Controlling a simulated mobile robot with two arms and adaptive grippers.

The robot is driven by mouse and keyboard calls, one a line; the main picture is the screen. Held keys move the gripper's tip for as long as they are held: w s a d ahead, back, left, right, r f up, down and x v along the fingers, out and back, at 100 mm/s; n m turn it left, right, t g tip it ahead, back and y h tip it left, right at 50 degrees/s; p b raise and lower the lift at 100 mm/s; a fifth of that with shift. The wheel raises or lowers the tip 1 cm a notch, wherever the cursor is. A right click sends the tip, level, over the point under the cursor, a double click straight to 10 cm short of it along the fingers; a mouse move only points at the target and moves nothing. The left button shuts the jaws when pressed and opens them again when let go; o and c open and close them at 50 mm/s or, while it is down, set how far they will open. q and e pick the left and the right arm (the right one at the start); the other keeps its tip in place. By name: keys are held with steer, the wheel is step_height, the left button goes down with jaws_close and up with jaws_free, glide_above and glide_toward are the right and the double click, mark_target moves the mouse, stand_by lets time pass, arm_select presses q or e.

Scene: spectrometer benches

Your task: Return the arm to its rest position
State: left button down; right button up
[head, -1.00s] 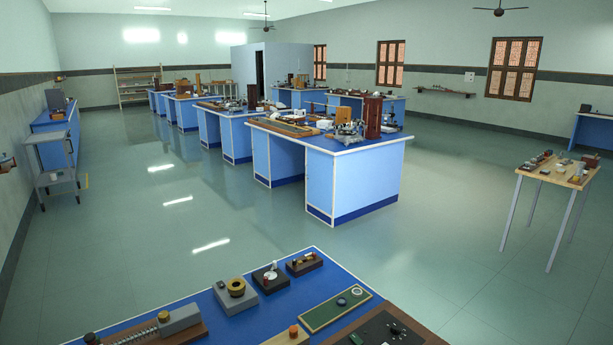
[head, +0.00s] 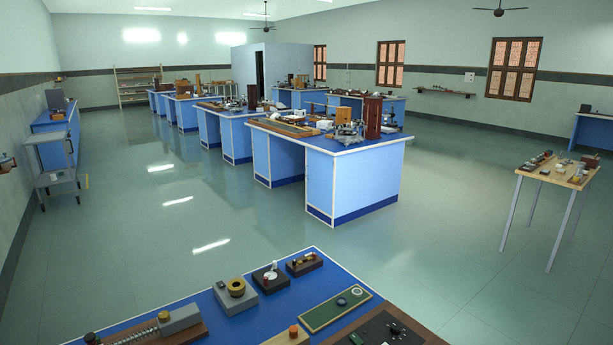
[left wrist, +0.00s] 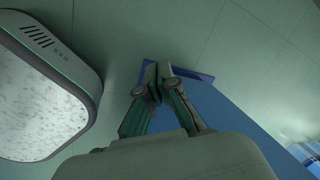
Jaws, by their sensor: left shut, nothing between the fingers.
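My left gripper (left wrist: 158,82) shows in the left wrist view with its two fingers together and nothing between them. It is over the floor, with a blue bench panel behind and to the right of it. Neither of my grippers shows in the head view. No object is held in the left gripper.
A blue bench (head: 215,296) with several instruments stands close in front. A row of blue benches (head: 360,185) stands beyond. A wooden table (head: 553,172) is at the right and a grey trolley (head: 56,180) at the left. The floor (head: 170,240) between them is clear.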

arm_select(q)
steer(key=d+f+n+h, duration=0.1)
steer(key=d+f+h, duration=0.1)
steer(key=d, duration=1.7)
steer(key=shift+s+d+f+h, duration=0.3)
steer(key=shift+s+d, duration=0.1)
